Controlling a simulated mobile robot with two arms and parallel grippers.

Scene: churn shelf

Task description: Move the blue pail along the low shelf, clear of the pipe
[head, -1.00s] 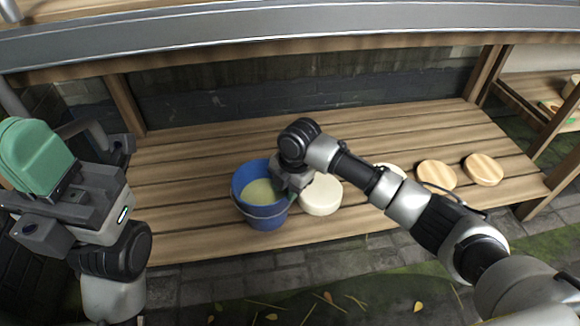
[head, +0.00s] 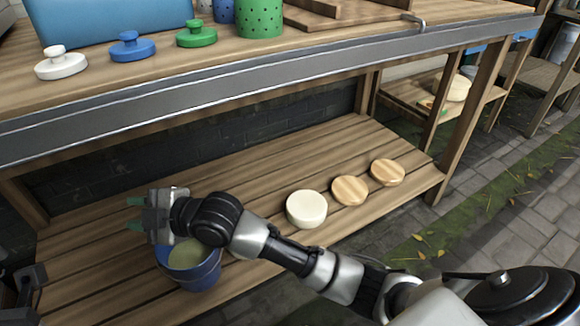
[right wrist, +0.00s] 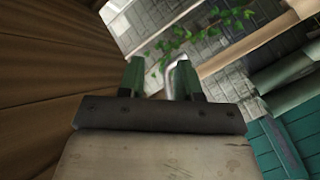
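The blue pail (head: 200,276) stands upright on the low shelf (head: 110,290), with pale yellowish contents. My right gripper (head: 135,214) is above and left of its rim, pointing left. Its two green fingertips are apart, with nothing held; the right wrist view also shows them apart (right wrist: 158,78). My wrist and forearm hide part of the pail's rim. A pale curved pipe-like piece (right wrist: 173,68) shows beyond the fingers in the right wrist view; I cannot tell if it is the pipe. Only a dark part of my left arm shows at the lower left; its fingers cannot be made out.
A pale round block (head: 306,208) and two wooden discs (head: 350,190) (head: 388,172) lie right of the pail. Another pale round is mostly hidden under my arm. The upper counter's metal edge (head: 250,82) overhangs the shelf. The shelf's back strip is bare.

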